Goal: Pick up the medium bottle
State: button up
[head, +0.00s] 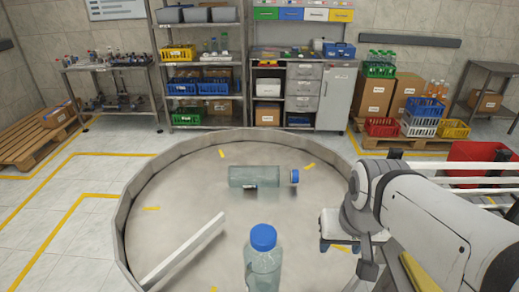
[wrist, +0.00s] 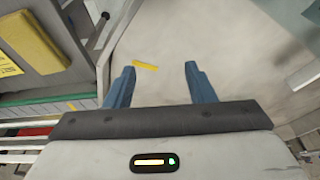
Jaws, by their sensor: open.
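Two clear bottles with blue caps are on the round grey feeder table (head: 190,180) in the head view. One bottle (head: 255,177) lies on its side towards the back, its cap pointing right. The other bottle (head: 263,265) stands upright at the front, its lower part cut off by the picture edge. I cannot tell which is the medium one. My gripper (head: 341,248) is at the table's right side, right of both bottles and apart from them. In the wrist view its blue fingers (wrist: 159,68) are spread and empty, with no bottle between them.
A raised rim (head: 119,225) surrounds the table. A pale straight bar (head: 184,250) crosses its front left. Yellow strips mark the surface. A small dark item (head: 250,187) shows at the lying bottle's near side. A red bin (head: 470,165) stands at the right; shelves are behind.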

jog(key=o, duration=0.5)
jog(key=w+a+r+m, duration=0.1)
jog(key=w+m, duration=0.1)
jog(key=w, duration=0.2)
jog(key=w+a+m+y, duration=0.1)
jog(key=w+a+m, duration=0.1)
jog(key=w, duration=0.2)
jog(key=w+a+r+m+y+p, duration=0.1)
jog(key=w+m, duration=0.2)
jog(key=w, duration=0.1)
jog(key=shift+w+a+r+g, duration=0.15)
jog(key=shift+w+r+g, duration=0.05)
jog(key=shift+r+g, duration=0.2)
jog(key=shift+c, duration=0.2)
jog(key=m+y+p, duration=0.1)
jog(key=m+y, duration=0.1)
jog(key=m, duration=0.7)
send_over(274, 176)
jog(key=w+d, duration=0.2)
jog(key=d, duration=0.2)
jog(key=f, duration=0.3)
jog(key=shift+s+a+g, duration=0.25)
jog(key=shift+g, duration=0.15)
jog(key=shift+w+a+f+m, duration=0.15)
jog(key=shift+w+m, duration=0.1)
jog(key=shift+m, duration=0.15)
jog(key=shift+y, duration=0.3)
jog(key=shift+p+x, duration=0.65)
jog(key=shift+x, duration=3.15)
